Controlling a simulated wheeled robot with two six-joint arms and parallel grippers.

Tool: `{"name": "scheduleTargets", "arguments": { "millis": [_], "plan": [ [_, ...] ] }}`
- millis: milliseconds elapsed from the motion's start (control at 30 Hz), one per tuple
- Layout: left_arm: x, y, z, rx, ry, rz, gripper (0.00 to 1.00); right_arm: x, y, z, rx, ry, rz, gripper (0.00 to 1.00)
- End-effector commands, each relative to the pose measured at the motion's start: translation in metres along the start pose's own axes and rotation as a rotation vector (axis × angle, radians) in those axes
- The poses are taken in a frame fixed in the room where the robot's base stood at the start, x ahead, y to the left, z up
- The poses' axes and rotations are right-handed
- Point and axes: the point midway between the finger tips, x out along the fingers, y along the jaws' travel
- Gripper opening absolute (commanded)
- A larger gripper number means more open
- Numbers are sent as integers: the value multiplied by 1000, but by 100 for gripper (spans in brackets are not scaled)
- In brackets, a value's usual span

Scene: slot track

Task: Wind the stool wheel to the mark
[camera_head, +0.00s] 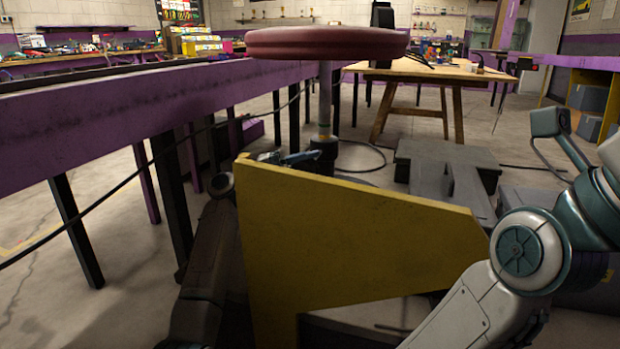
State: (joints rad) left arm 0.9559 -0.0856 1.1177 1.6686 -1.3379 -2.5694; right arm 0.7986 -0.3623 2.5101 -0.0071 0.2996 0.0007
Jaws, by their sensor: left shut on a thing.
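The stool has a round dark red seat (326,44) on a thin grey post (325,100), upright in the middle of the camera_head view. A dark collar (324,150) sits low on the post, just above the yellow panel's edge. My left gripper (288,158) is at the collar's left side, just behind the top edge of the panel. It is shut on a small part at the stool; the panel hides most of the grip. I cannot clearly make out the wheel or a mark. My right gripper is out of view.
A yellow panel (350,245) stands close in front and hides the stool's lower part. A long purple-edged track table (140,110) runs along the left. A wooden table (430,70) stands behind. Grey blocks (445,165) and cables lie on the floor to the right.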

Motion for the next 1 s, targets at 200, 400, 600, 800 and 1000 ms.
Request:
{"name": "scheduleTargets", "arguments": {
  "millis": [200,400,600,800,1000],
  "plan": [
    [-1,2,0,-6,1,-4,23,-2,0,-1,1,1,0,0],
    [-1,2,0,-5,1,-3,23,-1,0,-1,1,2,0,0],
    [0,2,0,-4,1,-4,67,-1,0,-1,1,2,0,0],
    [-1,1,0,-4,0,-4,67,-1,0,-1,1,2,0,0],
    [-21,-1,0,-4,-3,-2,67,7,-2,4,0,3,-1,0]
  ]
}}
